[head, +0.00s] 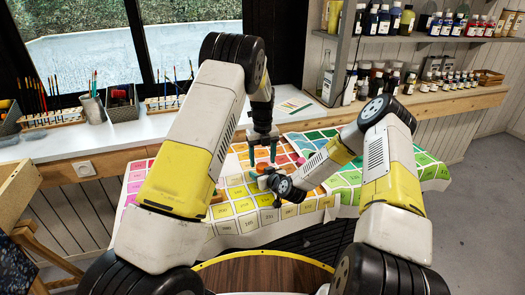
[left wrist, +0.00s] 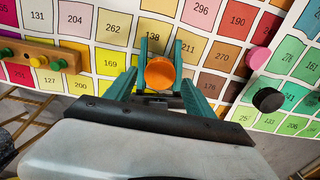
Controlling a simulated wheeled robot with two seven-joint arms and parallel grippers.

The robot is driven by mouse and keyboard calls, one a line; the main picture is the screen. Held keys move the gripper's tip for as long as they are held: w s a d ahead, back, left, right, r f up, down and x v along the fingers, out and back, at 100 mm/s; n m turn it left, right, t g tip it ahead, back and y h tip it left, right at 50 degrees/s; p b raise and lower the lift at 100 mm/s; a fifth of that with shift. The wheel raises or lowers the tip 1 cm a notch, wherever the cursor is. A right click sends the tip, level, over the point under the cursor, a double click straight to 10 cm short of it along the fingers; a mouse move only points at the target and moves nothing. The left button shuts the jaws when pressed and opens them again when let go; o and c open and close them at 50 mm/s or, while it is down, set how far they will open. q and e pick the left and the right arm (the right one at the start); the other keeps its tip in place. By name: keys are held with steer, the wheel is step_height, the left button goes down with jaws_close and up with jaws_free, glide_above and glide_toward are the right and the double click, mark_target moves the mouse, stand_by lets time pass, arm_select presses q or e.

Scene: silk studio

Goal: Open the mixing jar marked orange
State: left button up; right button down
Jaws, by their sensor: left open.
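The orange-topped mixing jar (left wrist: 160,72) shows in the left wrist view as a round orange lid, seen from above. It is between the two teal fingers of my left gripper (left wrist: 161,64). The fingers stand apart on either side of it; I cannot tell whether either touches it. In the head view my left gripper (head: 262,153) points down over the colour chart, and the jar is hard to make out there. My right gripper (head: 272,189) is low over the chart, close to the left one; its fingers are too small and dark to read.
A pink-topped jar (left wrist: 258,59) and a black round top (left wrist: 268,100) are right of the orange one. The numbered colour chart (head: 240,224) covers the table. Brush pots (head: 94,108) and bottle shelves (head: 440,38) are behind.

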arm_select(q)
steer(key=shift+f, duration=1.15)
jaws_close()
steer(key=n, duration=1)
steer(key=shift+o, duration=0.4)
jaws_free()
steer(key=shift+r, duration=0.1)
